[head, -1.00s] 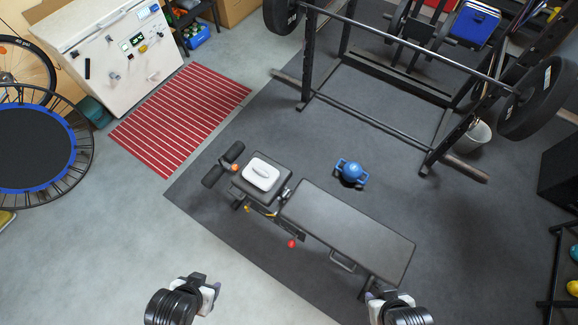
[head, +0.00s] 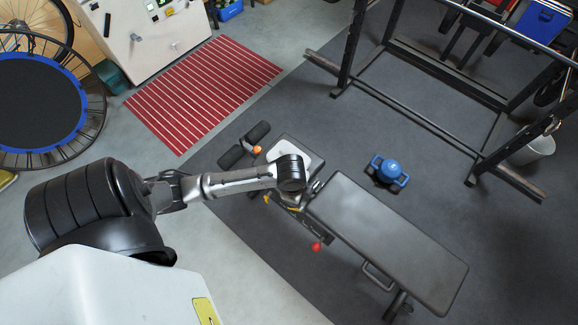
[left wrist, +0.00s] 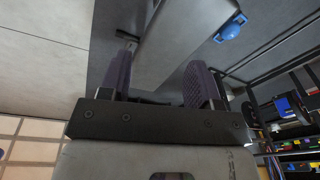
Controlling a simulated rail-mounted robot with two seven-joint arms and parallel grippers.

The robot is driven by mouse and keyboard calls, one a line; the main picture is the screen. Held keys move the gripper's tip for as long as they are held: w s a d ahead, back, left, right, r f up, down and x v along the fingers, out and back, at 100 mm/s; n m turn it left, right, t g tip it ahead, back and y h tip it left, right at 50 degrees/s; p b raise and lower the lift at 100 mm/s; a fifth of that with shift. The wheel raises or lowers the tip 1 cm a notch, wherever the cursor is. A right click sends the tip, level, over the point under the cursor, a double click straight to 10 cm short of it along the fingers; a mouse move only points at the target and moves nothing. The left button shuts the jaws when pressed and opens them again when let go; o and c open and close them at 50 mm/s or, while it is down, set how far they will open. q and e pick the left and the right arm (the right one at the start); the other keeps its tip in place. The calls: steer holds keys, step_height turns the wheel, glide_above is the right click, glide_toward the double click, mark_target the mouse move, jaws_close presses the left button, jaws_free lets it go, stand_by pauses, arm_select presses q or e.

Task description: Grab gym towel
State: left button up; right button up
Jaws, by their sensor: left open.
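The gym towel (head: 288,147) is a white folded pad lying on the short black seat of the weight bench (head: 385,235) in the head view. My left arm reaches in from the left, and its dark wrist end covers part of the towel. The fingers are hidden from the head camera. In the left wrist view my left gripper (left wrist: 158,72) has its two dark fingers spread wide. No towel can be made out between them. The bench also shows beyond the fingers (left wrist: 185,40). My right gripper is not in view.
A blue kettlebell (head: 388,171) stands on the dark mat beside the bench. The squat rack (head: 410,125) is at the upper right. A red striped rug (head: 205,92) and a trampoline (head: 35,108) are at the left. Foam rollers (head: 243,145) stick out beside the seat.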

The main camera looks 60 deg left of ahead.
arm_select(q)
steer(key=w+a+f+m+b, duration=0.1)
steer(key=w+a+f+b, duration=0.2)
steer(key=f+b, duration=0.2)
steer(key=w+a+f+m+b, duration=0.1)
steer(key=w+a+f+b, duration=0.25)
steer(key=f, duration=0.25)
steer(key=m+g+b, duration=0.1)
steer(key=m+b, duration=0.1)
steer(key=b, duration=2.2)
glide_above(289, 155)
step_height(289, 155, down, 9)
steer(key=shift+y, duration=0.3)
step_height(289, 155, down, 9)
steer(key=b, duration=0.4)
steer(key=shift+a+r, duration=0.15)
steer(key=shift+r, duration=0.05)
step_height(289, 155, down, 5)
steer(key=b, duration=0.5)
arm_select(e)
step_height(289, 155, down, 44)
arm_select(q)
steer(key=shift+c, duration=0.2)
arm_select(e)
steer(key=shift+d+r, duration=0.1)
arm_select(q)
steer(key=shift+c, duration=0.7)
jaws_close()
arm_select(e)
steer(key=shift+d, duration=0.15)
